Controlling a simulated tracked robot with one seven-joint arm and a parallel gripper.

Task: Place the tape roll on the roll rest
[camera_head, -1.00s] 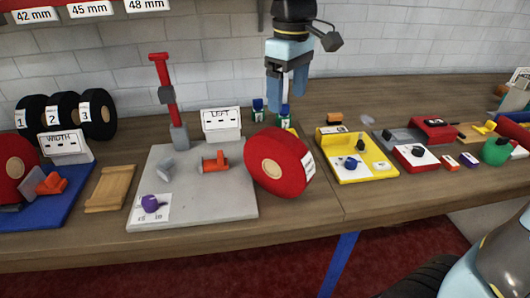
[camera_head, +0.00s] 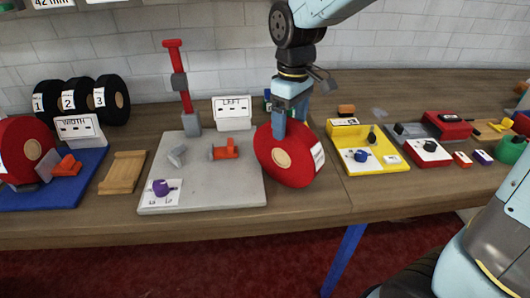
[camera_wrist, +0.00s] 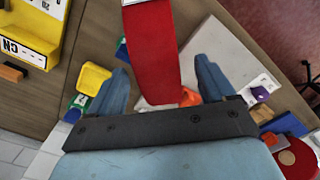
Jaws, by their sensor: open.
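A large red tape roll (camera_head: 291,173) with a tan core and a white label stands on edge at the right side of the grey plate. In the wrist view the red roll (camera_wrist: 150,45) runs between the two blue fingers. My gripper (camera_head: 290,122) is over the roll's top, open, with one finger on each side; gaps show beside the roll. A light wooden block with raised ends (camera_head: 122,173) lies empty on the bench left of the grey plate; I cannot tell for certain that it is the roll rest.
The grey plate (camera_head: 225,190) carries a red post (camera_head: 179,75), an orange clamp and a purple knob. A second red roll (camera_head: 25,145) stands at the left on a blue base. A "LEFT" sign (camera_head: 232,112) stands behind, and a yellow tray (camera_head: 378,160) lies right.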

